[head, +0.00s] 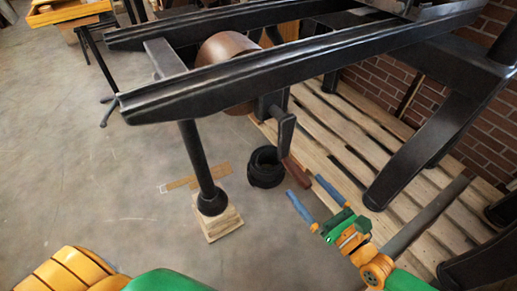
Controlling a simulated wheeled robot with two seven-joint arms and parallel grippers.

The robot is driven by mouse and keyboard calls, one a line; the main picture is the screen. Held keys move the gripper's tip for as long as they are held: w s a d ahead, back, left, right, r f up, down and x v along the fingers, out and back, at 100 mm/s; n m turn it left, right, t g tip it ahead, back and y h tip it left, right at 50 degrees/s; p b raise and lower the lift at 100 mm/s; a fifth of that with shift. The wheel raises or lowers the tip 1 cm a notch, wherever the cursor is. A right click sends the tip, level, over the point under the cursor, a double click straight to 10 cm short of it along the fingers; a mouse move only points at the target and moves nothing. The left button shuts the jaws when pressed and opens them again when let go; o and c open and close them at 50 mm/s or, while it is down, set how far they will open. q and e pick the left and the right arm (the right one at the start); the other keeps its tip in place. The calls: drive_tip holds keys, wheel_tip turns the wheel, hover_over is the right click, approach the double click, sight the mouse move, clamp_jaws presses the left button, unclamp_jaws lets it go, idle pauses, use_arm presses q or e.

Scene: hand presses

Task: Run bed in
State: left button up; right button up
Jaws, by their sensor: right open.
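The black hand press has two long rails (300,72) running across the upper part of the head view. A brown drum (228,55) sits between them. A dark crank (285,132) hangs below the near rail, with a reddish-brown wooden grip (296,169) at its lower end. My right gripper (304,185) is open, its two blue fingers pointing up-left at the grip's free end. The fingertips look very near the grip; I cannot tell whether they touch. The bed is not clearly seen; only part of a grey metal piece (450,10) shows at the top right. My left gripper is out of view.
The near rail's post (198,155) stands on a wooden block (219,222). A black roll (265,167) lies on the floor beside a wooden pallet (345,125). A press leg (425,140) slopes down right of the crank. The concrete floor at left is mostly clear.

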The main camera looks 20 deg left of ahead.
drive_tip(key=v, duration=0.6)
drive_tip(key=shift+s+d+b, duration=0.2)
drive_tip(key=shift+d+b, duration=0.05)
drive_tip(key=shift+b, duration=0.05)
